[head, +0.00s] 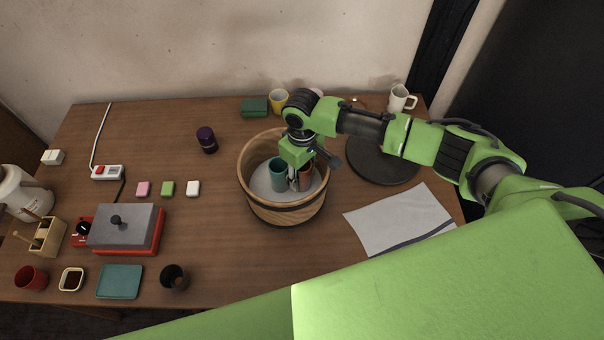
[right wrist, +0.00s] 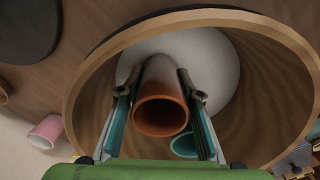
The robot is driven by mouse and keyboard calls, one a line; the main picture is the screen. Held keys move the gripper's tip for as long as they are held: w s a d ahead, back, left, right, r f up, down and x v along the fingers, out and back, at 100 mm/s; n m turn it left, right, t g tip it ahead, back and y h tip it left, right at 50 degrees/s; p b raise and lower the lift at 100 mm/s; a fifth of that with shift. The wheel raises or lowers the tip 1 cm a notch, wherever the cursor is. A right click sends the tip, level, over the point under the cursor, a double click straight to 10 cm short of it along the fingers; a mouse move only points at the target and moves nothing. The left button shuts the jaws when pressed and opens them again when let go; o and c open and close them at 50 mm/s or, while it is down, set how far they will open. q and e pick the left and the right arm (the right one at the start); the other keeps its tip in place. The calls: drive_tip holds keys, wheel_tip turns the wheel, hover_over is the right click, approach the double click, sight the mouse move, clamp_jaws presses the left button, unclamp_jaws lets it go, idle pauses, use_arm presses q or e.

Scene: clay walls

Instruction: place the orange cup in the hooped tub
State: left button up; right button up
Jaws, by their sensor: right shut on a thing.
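The wooden hooped tub (head: 285,213) stands near the middle of the table, and its wall fills much of the right wrist view (right wrist: 255,100). My right gripper (head: 297,180) reaches down inside it. The orange cup (head: 306,178) is between its fingers, and in the right wrist view the cup (right wrist: 161,116) shows its open mouth toward the camera. The gripper is shut on it. The cup is over the pale tub floor; I cannot tell whether it touches it. A teal cup (head: 278,172) stands in the tub close beside it. My left gripper is not in view.
A dark round board (head: 375,165) and a white cloth (head: 400,218) lie right of the tub. A yellow mug (head: 279,100) and a green box (head: 254,107) stand behind it. A dark cup (head: 174,278) and a purple jar (head: 207,140) stand to its left.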

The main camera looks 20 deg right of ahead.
drive_tip(key=o, duration=1.2)
drive_tip(key=shift+f, duration=0.1)
wheel_tip(320, 180, up, 12)
drive_tip(key=b, duration=0.2)
drive_tip(key=shift+r, duration=0.2)
drive_tip(key=shift+s+f, duration=0.1)
